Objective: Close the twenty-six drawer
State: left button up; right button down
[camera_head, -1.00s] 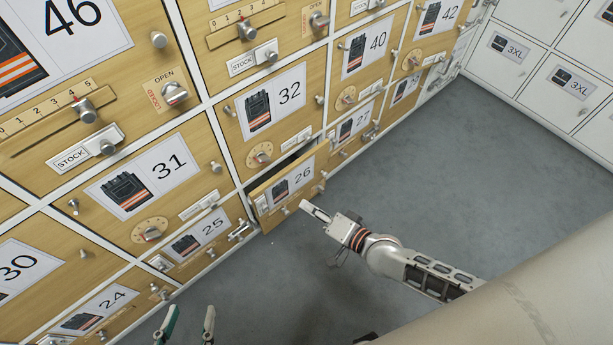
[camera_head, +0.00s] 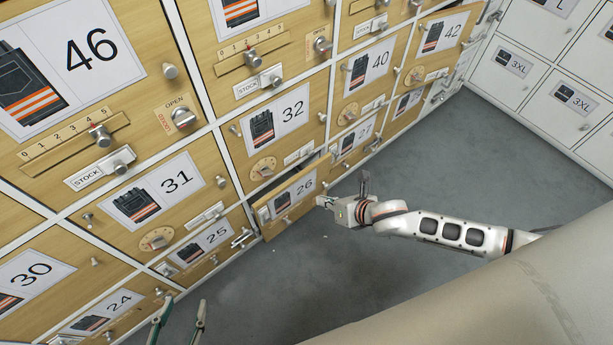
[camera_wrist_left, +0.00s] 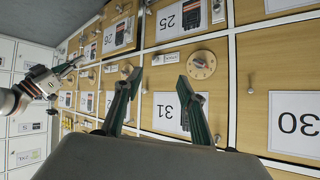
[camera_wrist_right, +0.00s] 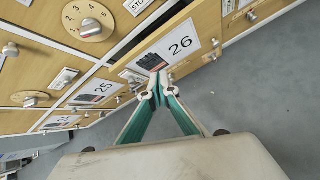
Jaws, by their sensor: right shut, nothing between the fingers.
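The twenty-six drawer (camera_head: 272,228) is pulled out of the cabinet, with a dark gap along its top edge. Its wooden front carries a label with a vest picture and "26". It also shows in the right wrist view (camera_wrist_right: 203,22) and the left wrist view (camera_wrist_left: 109,40). My right gripper (camera_head: 324,202) is shut and empty, its fingertips at the right part of the drawer front. In the right wrist view the fingertips (camera_wrist_right: 155,88) overlap the label's lower edge; I cannot tell whether they touch. My left gripper (camera_head: 178,308) is open and empty, low at the left.
Drawer 25 (camera_head: 190,273) is left of it, drawer 27 (camera_head: 366,140) to the right and door 32 (camera_head: 238,160) above. Knobs and dials stick out from the fronts. White lockers (camera_head: 535,105) stand at the right. The grey floor (camera_head: 440,165) before the cabinet is clear.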

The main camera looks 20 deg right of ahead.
jog(key=w+d+r+n, duration=0.1)
jog(key=d+n, duration=0.1)
jog(key=n, duration=0.2)
jog(key=h+b, duration=0.1)
jog(key=b, duration=0.4)
send_near(300, 178)
jog(key=f, duration=0.1)
jog(key=w+f, duration=0.1)
jog(key=f, duration=0.1)
jog(key=w+a+f, duration=0.1)
jog(key=f, duration=0.1)
jog(key=shift+w+a, duration=0.1)
jog(key=shift+w, duration=0.1)
jog(key=shift+w+a+r, duration=0.15)
jog(key=shift+w, duration=0.35)
jog(key=shift+w+r, duration=0.1)
jog(key=shift+w, duration=0.05)
pick_arm(q)
jog(key=shift+n+t+h, duration=0.5)
jog(key=shift+n+h, duration=0.1)
jog(key=shift+h, duration=0.2)
jog(key=d+r, duration=0.1)
jog(key=w+d, duration=0.1)
jog(key=d, duration=0.1)
jog(key=w+d+r, duration=0.1)
jog(key=shift+w+d+r, duration=0.25)
jog(key=shift+d+r, duration=0.05)
jog(key=shift+r, duration=0.05)
pick_arm(e)
jog(key=shift+w+r, duration=0.1)
